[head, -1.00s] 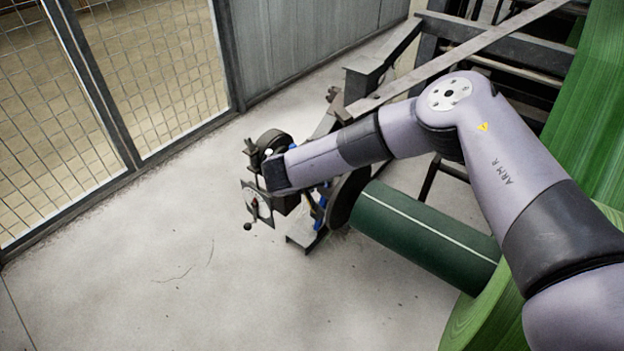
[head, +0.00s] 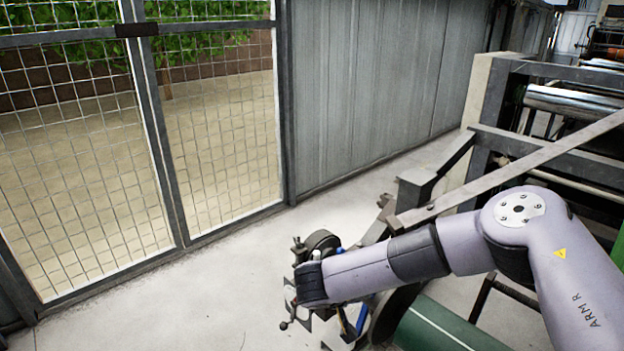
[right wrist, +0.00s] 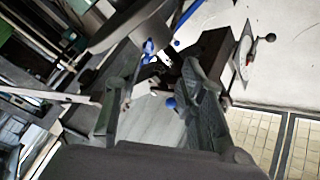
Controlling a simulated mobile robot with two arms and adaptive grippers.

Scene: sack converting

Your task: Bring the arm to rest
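My right arm (head: 375,265) reaches in from the right in the head view, over the end of a machine stand. Its wrist end covers the right gripper there. In the right wrist view, the right gripper (right wrist: 152,82) shows its two dark fingers spread apart, with nothing clearly held between them. Blue-ended parts of the stand (right wrist: 148,48) show close to the fingers; whether they touch cannot be told. My left arm and left gripper are in neither current view.
A dark green roller (head: 435,328) lies below the arm. A slanted metal bar (head: 520,166) and machine frame (head: 580,165) stand behind it. A mesh fence (head: 85,185) and grey panel wall (head: 375,80) bound the left and back. Concrete floor (head: 190,305) at the left is clear.

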